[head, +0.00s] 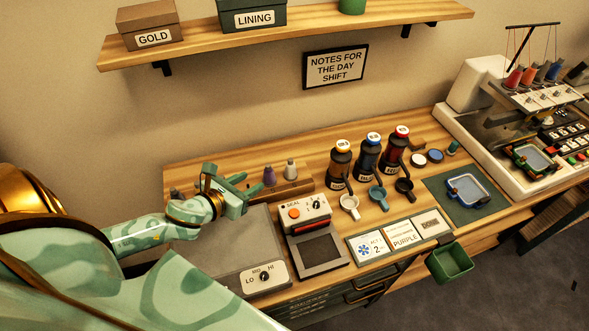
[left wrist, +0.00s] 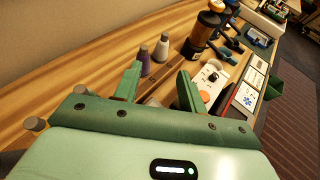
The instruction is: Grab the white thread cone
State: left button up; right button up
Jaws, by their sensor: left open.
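The white thread cone (head: 291,169) stands upright at the back of the table, at the right of a purple thread cone (head: 269,176). A wooden block (head: 296,187) is just in front of them or under them; I cannot tell which. My left gripper (head: 247,190) is open and empty, to the left of both cones and apart from them. In the left wrist view, the white cone (left wrist: 162,46) and purple cone (left wrist: 144,60) show beyond the spread fingers (left wrist: 160,74), the white one farther off. My right gripper is out of view.
Dark bottles (head: 367,155) with cups in front stand right of the cones. A seal device (head: 306,212) and a grey plate with a LO-HI dial (head: 264,276) lie in front. A shelf (head: 300,33) hangs above. An embroidery machine (head: 510,95) stands at right.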

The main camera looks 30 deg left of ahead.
pick_arm(q)
jog(key=b, duration=0.2)
send_near(289, 162)
jog(key=x, duration=0.3)
jog(key=shift+w+d+f, duration=0.15)
jog(key=shift+w+f, duration=0.1)
jog(key=shift+f, duration=0.1)
jog(key=shift+w+f, duration=0.15)
jog(key=shift+w, duration=0.45)
jog(key=x, duration=0.4)
jog(key=shift+w+b, duration=0.3)
jog(key=shift+h, duration=0.3)
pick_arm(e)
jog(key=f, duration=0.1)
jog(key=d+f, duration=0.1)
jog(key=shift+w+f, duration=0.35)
pick_arm(q)
jog(key=shift+s, duration=0.1)
grip_shut()
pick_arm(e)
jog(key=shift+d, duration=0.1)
